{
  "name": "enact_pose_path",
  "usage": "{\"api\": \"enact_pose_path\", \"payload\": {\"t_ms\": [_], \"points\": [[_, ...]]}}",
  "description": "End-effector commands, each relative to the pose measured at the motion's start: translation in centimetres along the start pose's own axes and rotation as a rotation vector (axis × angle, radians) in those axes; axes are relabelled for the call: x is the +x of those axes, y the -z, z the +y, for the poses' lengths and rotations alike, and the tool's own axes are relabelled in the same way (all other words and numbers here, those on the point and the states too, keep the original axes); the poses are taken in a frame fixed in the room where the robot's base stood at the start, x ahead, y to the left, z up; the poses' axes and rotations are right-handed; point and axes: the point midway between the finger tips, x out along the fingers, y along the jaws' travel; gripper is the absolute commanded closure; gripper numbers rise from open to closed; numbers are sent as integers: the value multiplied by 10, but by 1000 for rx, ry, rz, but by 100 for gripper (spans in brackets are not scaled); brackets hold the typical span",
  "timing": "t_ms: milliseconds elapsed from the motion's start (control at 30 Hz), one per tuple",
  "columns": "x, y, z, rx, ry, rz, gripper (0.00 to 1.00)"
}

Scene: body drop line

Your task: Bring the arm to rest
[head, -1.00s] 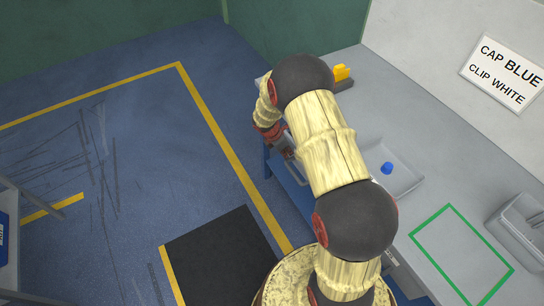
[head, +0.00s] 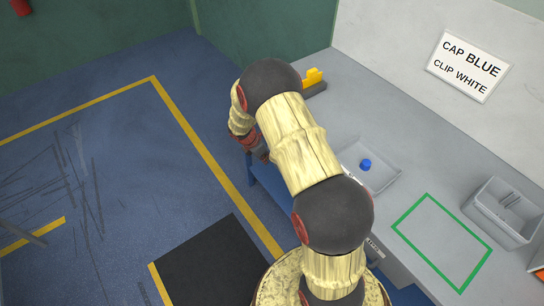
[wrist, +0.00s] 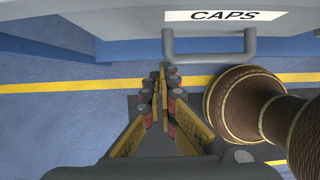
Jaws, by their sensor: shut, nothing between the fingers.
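My gripper (wrist: 164,80) is shut and empty in the wrist view, its fingers converging just below the handle (wrist: 209,52) of a grey drawer front (wrist: 120,18) labelled CAPS. I cannot tell whether the fingertips touch the handle. In the head view my arm (head: 300,150) is bent over the bench's left edge, with the wrist hanging down beyond it. The fingertips are hidden there behind my own arm.
The grey bench (head: 385,125) holds a tray (head: 383,182) with a blue cap (head: 365,164), a green outline (head: 470,276), a grey bin (head: 483,202) and a yellow item (head: 314,76). A sign (head: 468,65) hangs behind. Blue floor (head: 130,150) at left is open.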

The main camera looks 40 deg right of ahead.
Motion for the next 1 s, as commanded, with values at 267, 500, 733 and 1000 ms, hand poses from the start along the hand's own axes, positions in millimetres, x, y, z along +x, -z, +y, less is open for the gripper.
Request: {"api": "enact_pose_path", "payload": {"t_ms": [267, 500, 733, 1000], "points": [[-63, -3, 2, 3, -7, -1, 100], [-84, -2, 2, 3, -5, 0, 100], [-86, -2, 1, 6, -4, 0, 100], [-83, 3, -14, 232, 38, 7, 100]]}}
